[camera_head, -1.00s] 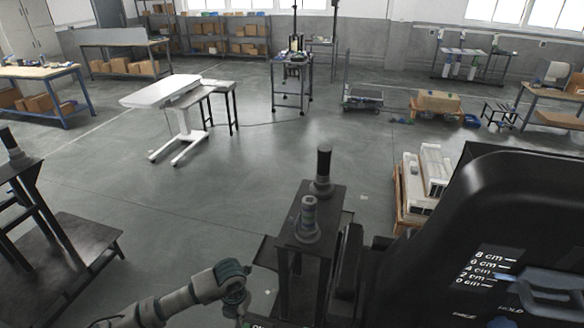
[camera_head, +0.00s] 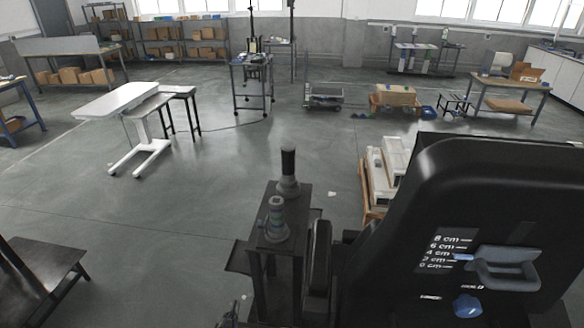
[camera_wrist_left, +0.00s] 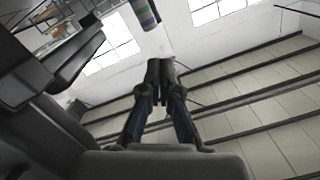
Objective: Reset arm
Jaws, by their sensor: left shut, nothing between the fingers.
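My left gripper (camera_head: 228,315) shows only as a small dark part at the bottom edge of the head view. In the left wrist view the left gripper (camera_wrist_left: 160,66) has its two dark fingers together, with nothing between them. A dark stand (camera_head: 292,208) in front of me carries two upright grey columns, a farther one with a black top (camera_head: 288,172) and a nearer one (camera_head: 276,220). The gripper is below and left of the stand in the picture. A banded cylinder (camera_wrist_left: 144,14) shows beyond the fingertips in the wrist view. My right gripper is not in view.
A large black panel (camera_head: 480,170) with a centimetre scale and a blue-grey handle (camera_head: 508,268) fills the lower right. A dark bench (camera_head: 40,270) stands lower left and a white table (camera_head: 122,100) farther back. The floor between is open.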

